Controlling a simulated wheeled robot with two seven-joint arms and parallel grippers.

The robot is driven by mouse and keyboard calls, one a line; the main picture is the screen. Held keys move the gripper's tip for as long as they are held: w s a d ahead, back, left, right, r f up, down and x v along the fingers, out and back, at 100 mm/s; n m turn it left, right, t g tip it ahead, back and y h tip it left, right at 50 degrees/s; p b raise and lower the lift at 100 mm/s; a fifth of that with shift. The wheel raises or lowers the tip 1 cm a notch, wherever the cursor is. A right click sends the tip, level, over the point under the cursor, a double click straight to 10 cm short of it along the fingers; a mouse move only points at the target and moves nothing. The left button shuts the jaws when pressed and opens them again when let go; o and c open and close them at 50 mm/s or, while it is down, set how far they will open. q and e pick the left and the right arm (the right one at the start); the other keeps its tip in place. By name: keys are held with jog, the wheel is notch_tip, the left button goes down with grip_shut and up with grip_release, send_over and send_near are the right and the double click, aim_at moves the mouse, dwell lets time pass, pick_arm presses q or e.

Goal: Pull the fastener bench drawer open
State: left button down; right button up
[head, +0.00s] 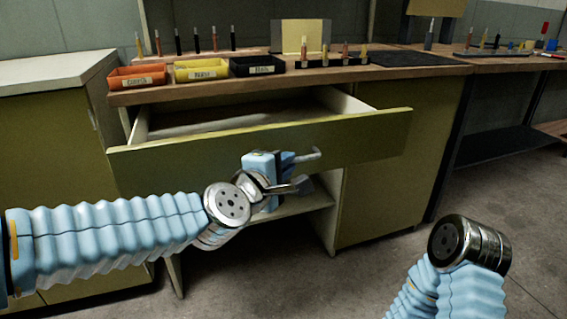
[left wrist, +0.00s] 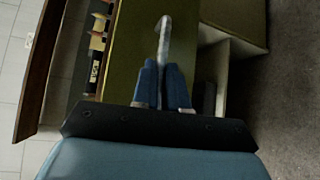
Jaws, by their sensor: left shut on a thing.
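The fastener bench drawer (head: 375,134) has an olive-green front and stands pulled out from under the wooden bench top, tilted in the picture. Its pale inside shows and looks empty in the part I can see. A grey bar handle (head: 310,155) sits on the drawer front. My left gripper (head: 290,158) is at the handle, shut on it. In the left wrist view the two blue fingers (left wrist: 163,88) close around the handle (left wrist: 163,40) against the green front (left wrist: 135,45). My right arm shows at the lower right of the head view, but its gripper fingers are out of view.
On the bench top (head: 220,82) stand an orange bin (head: 137,77), a yellow bin (head: 201,70), a black bin (head: 257,66) and several upright tools. An open shelf (head: 305,205) lies below the drawer. A green cabinet (head: 45,150) stands left. Floor at right is clear.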

pick_arm(q)
jog(key=c, duration=1.2)
grip_release()
jog(key=shift+o, duration=0.2)
jog(key=p+v, duration=0.1)
jog(key=v, duration=1.2)
jog(key=shift+s+a+p, duration=0.2)
jog(key=shift+s+p, duration=0.1)
jog(key=shift+p, duration=0.05)
